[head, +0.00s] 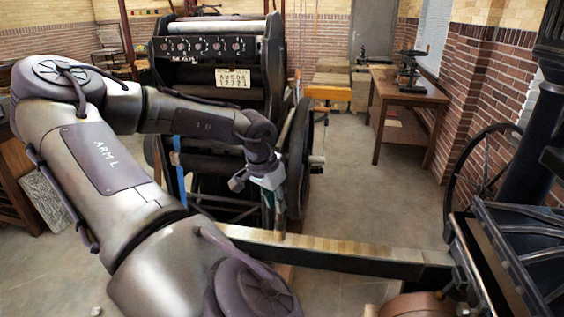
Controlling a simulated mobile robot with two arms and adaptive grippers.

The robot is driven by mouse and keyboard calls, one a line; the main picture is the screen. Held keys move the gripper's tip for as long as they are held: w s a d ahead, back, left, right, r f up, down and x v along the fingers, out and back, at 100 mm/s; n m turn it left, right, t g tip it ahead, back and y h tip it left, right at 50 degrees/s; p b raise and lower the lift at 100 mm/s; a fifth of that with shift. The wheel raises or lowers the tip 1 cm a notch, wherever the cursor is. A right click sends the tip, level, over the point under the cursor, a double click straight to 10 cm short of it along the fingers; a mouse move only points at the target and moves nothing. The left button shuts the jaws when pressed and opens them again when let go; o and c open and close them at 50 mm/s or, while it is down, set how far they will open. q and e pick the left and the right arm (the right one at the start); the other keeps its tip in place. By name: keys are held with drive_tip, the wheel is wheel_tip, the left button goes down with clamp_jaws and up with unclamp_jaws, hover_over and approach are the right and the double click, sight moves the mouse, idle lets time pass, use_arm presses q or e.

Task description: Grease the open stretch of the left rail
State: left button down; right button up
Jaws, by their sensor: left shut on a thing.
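The rail (345,249) runs across the lower middle of the head view, from beside my left arm to the dark press at the right. Its top is pale tan, and its side and right end are dark. My left gripper (268,182) is over the rail's left part, shut on a slim tool with a pale upper part and a brownish lower end (280,220). The tool points down, and its lower end is at the rail; I cannot tell if it touches. The rail's far left end is hidden behind my left arm. My right gripper is not in view.
A black press (215,60) stands behind the gripper, with a large wheel (299,160) at its right side. Another dark press (525,235) fills the right edge. A wooden table (408,92) stands farther back. The floor (375,200) between is clear.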

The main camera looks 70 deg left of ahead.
use_arm(q)
drive_tip(key=s+a+p, duration=0.3)
drive_tip(key=s+p, duration=0.4)
drive_tip(key=p, duration=0.3)
drive_tip(key=shift+a+f, duration=0.15)
idle(0.6)
drive_tip(key=shift+w, duration=0.1)
